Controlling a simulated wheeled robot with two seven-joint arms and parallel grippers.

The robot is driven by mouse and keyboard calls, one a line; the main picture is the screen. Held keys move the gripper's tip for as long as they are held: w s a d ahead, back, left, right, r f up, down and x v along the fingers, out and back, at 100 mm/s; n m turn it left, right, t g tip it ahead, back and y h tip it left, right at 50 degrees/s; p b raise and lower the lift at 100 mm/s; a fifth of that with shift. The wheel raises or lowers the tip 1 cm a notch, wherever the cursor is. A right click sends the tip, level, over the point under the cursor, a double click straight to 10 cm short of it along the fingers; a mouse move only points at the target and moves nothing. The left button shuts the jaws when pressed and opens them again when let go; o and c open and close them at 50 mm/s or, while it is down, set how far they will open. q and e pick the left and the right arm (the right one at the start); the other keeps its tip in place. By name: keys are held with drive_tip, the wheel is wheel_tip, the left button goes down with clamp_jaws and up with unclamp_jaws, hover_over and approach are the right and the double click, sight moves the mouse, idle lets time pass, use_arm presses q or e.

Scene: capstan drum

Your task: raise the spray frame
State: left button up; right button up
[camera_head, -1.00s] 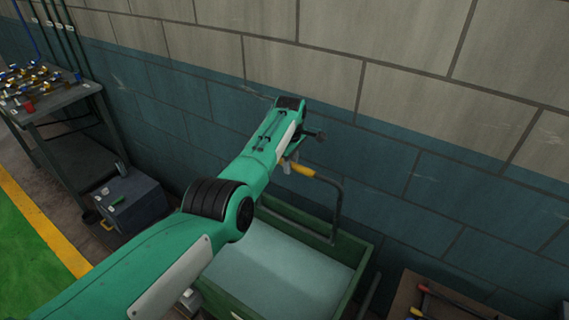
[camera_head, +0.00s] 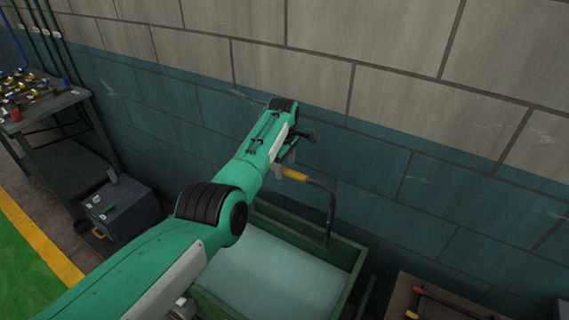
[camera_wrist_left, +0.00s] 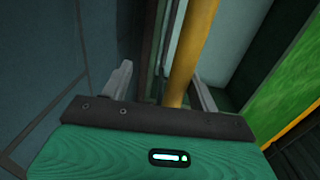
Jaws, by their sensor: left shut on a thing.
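The spray frame is a dark bent bar (camera_head: 331,215) rising from the back of a green trough (camera_head: 352,287). Its top bends left to a yellow handle (camera_head: 293,174). My left gripper (camera_head: 279,169) is at the left end of this handle and shut on it. In the left wrist view the yellow handle (camera_wrist_left: 181,55) passes between the two fingers of my left gripper (camera_wrist_left: 160,78), closer to the right finger. The arm hides part of the trough and the frame's left side. My right gripper is not in view.
A block wall (camera_head: 400,170) stands close behind the trough. A grey box (camera_head: 125,210) and a table (camera_head: 45,105) with several small fittings are at the left. A brown bench (camera_head: 440,300) with tools is at the lower right.

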use_arm(q)
drive_tip(key=shift+w+r, duration=0.1)
drive_tip(key=shift+r, duration=0.05)
wheel_tip(320, 180, up, 14)
drive_tip(key=s+b, duration=0.1)
drive_tip(key=b, duration=0.1)
drive_tip(key=shift+a+f, duration=0.2)
drive_tip(key=shift+f, duration=0.05)
drive_tip(key=shift+f, duration=0.1)
idle(0.4)
